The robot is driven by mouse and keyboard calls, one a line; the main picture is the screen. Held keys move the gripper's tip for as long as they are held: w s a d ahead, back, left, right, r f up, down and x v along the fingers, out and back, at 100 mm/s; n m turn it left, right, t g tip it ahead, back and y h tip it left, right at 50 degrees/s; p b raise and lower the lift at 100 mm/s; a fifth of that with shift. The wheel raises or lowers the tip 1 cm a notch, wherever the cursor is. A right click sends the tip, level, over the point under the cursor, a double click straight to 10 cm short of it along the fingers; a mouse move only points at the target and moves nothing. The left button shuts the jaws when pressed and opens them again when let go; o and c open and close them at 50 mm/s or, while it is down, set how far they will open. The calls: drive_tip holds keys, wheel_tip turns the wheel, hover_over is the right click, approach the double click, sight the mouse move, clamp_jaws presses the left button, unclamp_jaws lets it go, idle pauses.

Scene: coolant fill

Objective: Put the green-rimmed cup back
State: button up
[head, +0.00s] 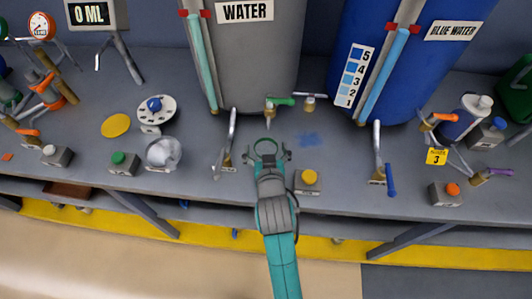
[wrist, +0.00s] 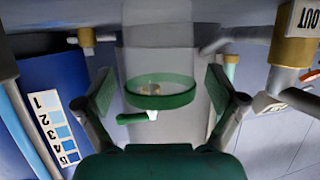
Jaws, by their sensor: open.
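The green-rimmed cup is clear, with a green ring that shows in the head view (head: 265,141) just beyond my gripper (head: 268,157). In the wrist view the cup (wrist: 160,60) is between my two spread fingers (wrist: 160,88), with a gap on each side. My gripper is open and does not clasp the cup. The cup is in front of the grey WATER tank (head: 258,60) and its green-handled tap (head: 280,101). Whether its base rests on the bench is hard to tell.
The blue BLUE WATER tank (head: 400,50) stands to the right. A yellow-button box (head: 308,180) is close to my gripper's right. A bent pipe (head: 231,140) stands close on the left. A yellow disc (head: 116,125) lies further left on the grey bench (head: 340,190).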

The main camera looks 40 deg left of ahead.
drive_tip(key=c, duration=1.4)
